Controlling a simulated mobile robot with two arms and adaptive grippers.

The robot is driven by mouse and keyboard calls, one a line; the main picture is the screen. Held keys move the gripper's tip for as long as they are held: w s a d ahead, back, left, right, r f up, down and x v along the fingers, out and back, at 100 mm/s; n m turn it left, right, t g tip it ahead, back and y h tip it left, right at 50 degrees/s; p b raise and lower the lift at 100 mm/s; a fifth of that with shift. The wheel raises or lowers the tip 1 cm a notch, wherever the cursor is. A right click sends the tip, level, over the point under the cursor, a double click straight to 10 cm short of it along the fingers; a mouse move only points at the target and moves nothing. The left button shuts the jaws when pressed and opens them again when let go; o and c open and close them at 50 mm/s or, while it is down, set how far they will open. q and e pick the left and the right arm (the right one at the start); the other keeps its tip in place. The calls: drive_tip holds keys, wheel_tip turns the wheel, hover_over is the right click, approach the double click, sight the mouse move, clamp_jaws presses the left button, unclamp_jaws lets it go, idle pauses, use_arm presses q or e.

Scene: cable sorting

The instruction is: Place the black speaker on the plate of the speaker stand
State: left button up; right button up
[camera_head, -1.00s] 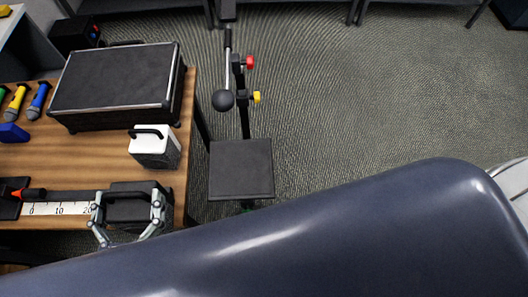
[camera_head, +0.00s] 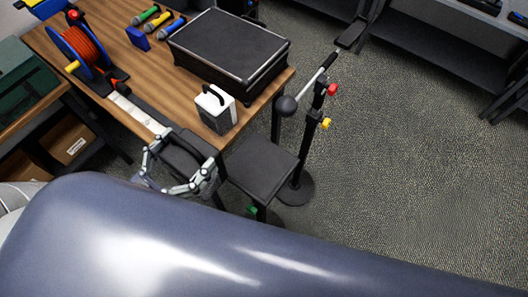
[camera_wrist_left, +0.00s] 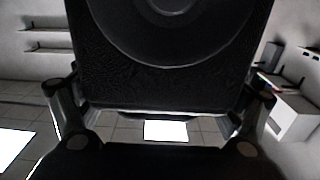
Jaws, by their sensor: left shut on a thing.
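The black speaker (camera_head: 178,159) is held between the fingers of my left gripper (camera_head: 182,167), at the near right corner of the table. In the left wrist view the speaker (camera_wrist_left: 165,70), with its round cone, fills the top middle between the fingers. The square black plate (camera_head: 262,167) of the speaker stand is bare, just right of the gripper and speaker. I cannot tell the speaker's height above the plate. My right gripper is not in view.
Carpet at right is clear.

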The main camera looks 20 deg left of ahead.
sight(210, 145)
use_arm(q)
drive_tip(key=shift+w+d+f+b, duration=0.1)
drive_tip(key=shift+w+f+b, duration=0.3)
drive_tip(key=shift+b, duration=0.75)
drive_tip(key=b, duration=0.1)
drive_tip(key=d+b, duration=0.1)
drive_tip(key=b, duration=0.1)
drive_tip(key=shift+w+d, duration=0.25)
drive_tip(key=shift+w, duration=0.1)
drive_tip(key=shift+w+d+r+p, duration=0.15)
drive_tip(key=shift+w+d+r, duration=0.05)
drive_tip(key=shift+w+d, duration=0.25)
drive_tip(key=shift+w+d+r+p, duration=0.2)
drive_tip(key=shift+w+d, duration=0.15)
drive_tip(key=shift+d, duration=0.15)
drive_tip(key=w+d+f+p, duration=0.2)
drive_tip(key=w+d+f, duration=0.2)
drive_tip(key=w+d, duration=0.3)
drive_tip(key=shift+d+f, duration=0.4)
drive_tip(key=shift+d, duration=0.15)
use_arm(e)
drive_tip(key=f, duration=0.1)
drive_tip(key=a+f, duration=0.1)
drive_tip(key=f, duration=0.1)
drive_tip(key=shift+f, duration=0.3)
use_arm(q)
drive_tip(key=shift+f, duration=0.1)
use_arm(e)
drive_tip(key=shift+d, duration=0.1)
